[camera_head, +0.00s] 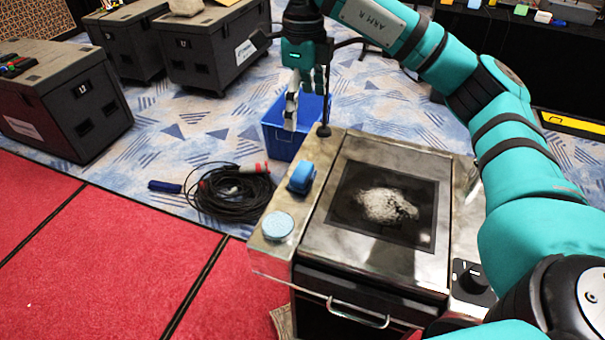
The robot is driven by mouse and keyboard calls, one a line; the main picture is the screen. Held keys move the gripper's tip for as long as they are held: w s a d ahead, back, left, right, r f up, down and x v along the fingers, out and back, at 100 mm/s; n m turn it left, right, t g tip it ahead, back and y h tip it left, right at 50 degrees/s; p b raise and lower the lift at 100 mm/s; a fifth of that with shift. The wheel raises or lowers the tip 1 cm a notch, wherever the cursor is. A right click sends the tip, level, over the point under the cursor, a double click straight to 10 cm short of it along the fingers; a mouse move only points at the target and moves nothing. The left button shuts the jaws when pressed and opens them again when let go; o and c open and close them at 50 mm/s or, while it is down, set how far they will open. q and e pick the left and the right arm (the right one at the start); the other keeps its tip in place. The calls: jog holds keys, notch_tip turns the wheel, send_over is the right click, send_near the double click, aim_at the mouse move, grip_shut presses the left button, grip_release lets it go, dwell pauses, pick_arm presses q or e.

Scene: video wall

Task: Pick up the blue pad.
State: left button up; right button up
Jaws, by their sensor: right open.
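A blue pad (301,178) with a darker side lies on the left strip of a metal-topped cabinet (375,152), near its back left corner. A round, pale blue disc (277,225) lies in front of it on the same strip. My right gripper (300,108) is open and empty. In the picture it appears above the blue pad, in front of a blue bin; how high it is over the cabinet I cannot tell. My left gripper is not in view.
A dark panel with a grey-white patch (385,205) is set in the cabinet top. A thin black post (325,115) rises at its back left corner. The blue bin (276,135) stands behind. Coiled black cable (232,193) lies on the floor. Dark cases (75,95) stand left.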

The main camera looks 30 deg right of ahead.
send_over(302, 170)
jog(key=f, duration=0.7)
jog(key=shift+w+d+f, duration=0.1)
jog(key=shift+w+d, duration=0.1)
jog(key=shift+w, duration=0.05)
notch_tip(302, 170, down, 4)
jog(key=shift+f+p, duration=0.1)
jog(key=shift+p, duration=0.65)
jog(key=f+p, duration=0.2)
jog(key=f, duration=0.1)
jog(key=f+p, duration=0.1)
jog(key=shift+s+a+f, duration=0.2)
jog(key=shift+s+f, duration=0.1)
jog(key=shift+f, duration=0.1)
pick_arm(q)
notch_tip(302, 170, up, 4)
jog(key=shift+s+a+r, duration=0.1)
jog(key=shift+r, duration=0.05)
pick_arm(e)
jog(key=shift+f, duration=0.35)
jog(key=shift+c, duration=0.4)
jog(key=c, duration=1.2)
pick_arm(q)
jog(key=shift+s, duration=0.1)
pick_arm(e)
jog(key=shift+r, duration=0.1)
